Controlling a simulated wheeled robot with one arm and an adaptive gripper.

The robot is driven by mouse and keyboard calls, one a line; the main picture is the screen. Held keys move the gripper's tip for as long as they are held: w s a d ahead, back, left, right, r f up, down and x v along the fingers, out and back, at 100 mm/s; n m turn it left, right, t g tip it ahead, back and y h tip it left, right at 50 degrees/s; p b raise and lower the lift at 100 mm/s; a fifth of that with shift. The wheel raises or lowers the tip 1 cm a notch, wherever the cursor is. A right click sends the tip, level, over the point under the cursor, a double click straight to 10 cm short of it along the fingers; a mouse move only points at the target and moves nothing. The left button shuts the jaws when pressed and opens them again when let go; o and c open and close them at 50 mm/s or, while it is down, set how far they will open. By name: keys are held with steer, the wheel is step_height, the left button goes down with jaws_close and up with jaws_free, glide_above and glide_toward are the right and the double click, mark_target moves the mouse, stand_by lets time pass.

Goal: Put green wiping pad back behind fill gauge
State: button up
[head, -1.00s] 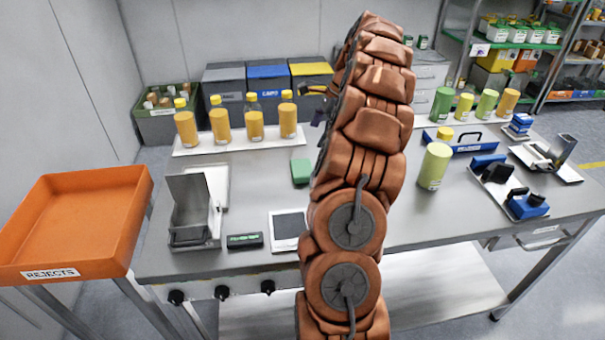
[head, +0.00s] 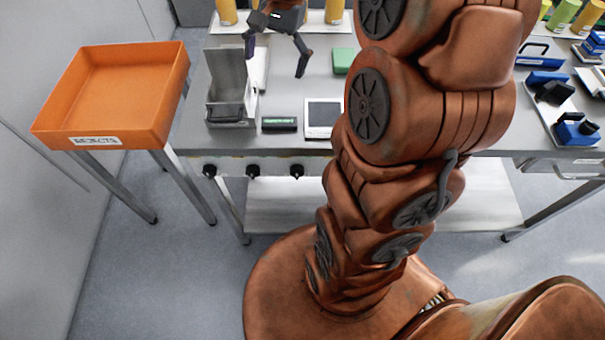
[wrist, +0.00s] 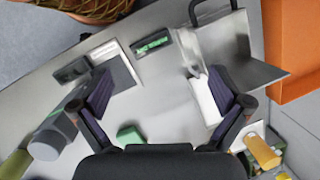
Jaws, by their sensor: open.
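The green pad (head: 343,61) lies on the steel table, left of my arm in the head view. It also shows in the wrist view (wrist: 130,134), near the lower edge and partly cut off by my gripper's body. A small black box with a green display (head: 279,124) sits near the front edge. A white plate with a grey square (head: 323,117) lies to its right. I cannot tell which of them is the fill gauge. My gripper (head: 276,55) is open and empty above the table, left of the pad. Its fingers spread apart in the wrist view (wrist: 160,92).
A steel box with a raised lid (head: 230,108) stands on the left. The orange rejects tray (head: 125,95) is beyond the table's left end. Yellow bottles (head: 333,12) stand along the back. Bare table lies between the pad and the black box.

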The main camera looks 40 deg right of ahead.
steer(key=s+a+f+n+h, duration=0.1)
steer(key=s+a+f+n, duration=0.1)
steer(key=s, duration=0.5)
steer(key=s+a+f+n+g+h, duration=0.1)
steer(key=s+a+n, duration=0.3)
steer(key=s, duration=0.4)
steer(key=s+a+f+n+h, duration=0.1)
steer(key=s+a+f+n, duration=0.2)
steer(key=s, duration=0.4)
steer(key=a+n, duration=0.1)
steer(key=n, duration=0.1)
steer(key=shift+s+n, duration=0.2)
steer(key=shift+n, duration=0.1)
steer(key=shift+r, duration=0.1)
steer(key=shift+r+p, duration=0.55)
steer(key=shift+p, duration=0.15)
